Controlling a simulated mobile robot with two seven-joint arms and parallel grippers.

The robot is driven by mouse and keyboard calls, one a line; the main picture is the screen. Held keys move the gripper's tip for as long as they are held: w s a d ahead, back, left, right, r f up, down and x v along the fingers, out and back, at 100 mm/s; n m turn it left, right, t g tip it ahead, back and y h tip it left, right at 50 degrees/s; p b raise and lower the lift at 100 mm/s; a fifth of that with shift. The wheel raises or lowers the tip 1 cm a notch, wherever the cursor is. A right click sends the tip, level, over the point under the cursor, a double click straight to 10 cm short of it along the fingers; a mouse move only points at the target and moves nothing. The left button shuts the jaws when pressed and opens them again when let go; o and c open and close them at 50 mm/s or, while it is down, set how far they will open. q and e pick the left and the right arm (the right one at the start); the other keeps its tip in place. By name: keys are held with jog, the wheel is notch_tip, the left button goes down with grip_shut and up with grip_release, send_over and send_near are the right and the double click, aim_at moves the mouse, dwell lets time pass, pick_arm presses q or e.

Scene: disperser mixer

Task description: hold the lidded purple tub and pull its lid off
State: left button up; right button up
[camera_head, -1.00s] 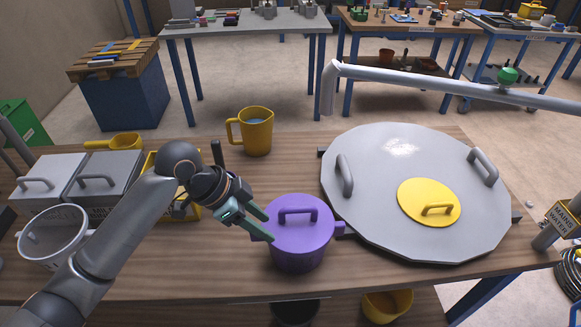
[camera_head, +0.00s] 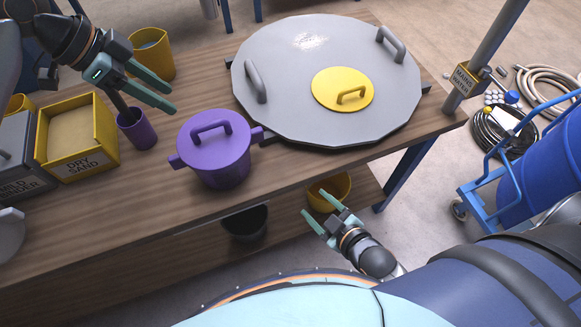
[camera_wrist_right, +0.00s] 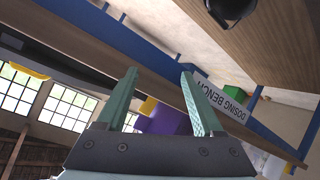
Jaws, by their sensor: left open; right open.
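The purple tub (camera_head: 224,173) stands upright on the wooden bench. My right gripper (camera_head: 322,202) is open and empty, off the bench's front edge, below and right of the tub. In the right wrist view a purple shape (camera_wrist_right: 165,121), likely the tub, shows partly hidden behind the open fingers.
A large grey round cover (camera_head: 300,100) with a yellow hatch (camera_head: 330,84) lies right of the tub. A purple cup (camera_head: 139,134) holding a dark rod, a yellow dry sand box (camera_head: 100,145) and a yellow jug (camera_head: 155,58) stand left. Bare wood lies before the tub.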

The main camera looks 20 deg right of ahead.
jog(key=shift+o, duration=1.2)
jog(key=w+a+r+n+t+y, duration=0.1)
jog(key=w+a+r+n+t, duration=0.1)
jog(key=r+n, duration=0.3)
jog(key=w+n+t, duration=0.1)
jog(key=n, duration=0.2)
jog(key=shift+r+y, duration=0.15)
jog(key=shift+y, duration=0.15)
jog(key=n+t+y, duration=0.2)
jog(key=n, duration=0.4)
send_near(260, 137)
jog(key=x, duration=1)
jog(key=shift+c, duration=0.3)
grip_shut()
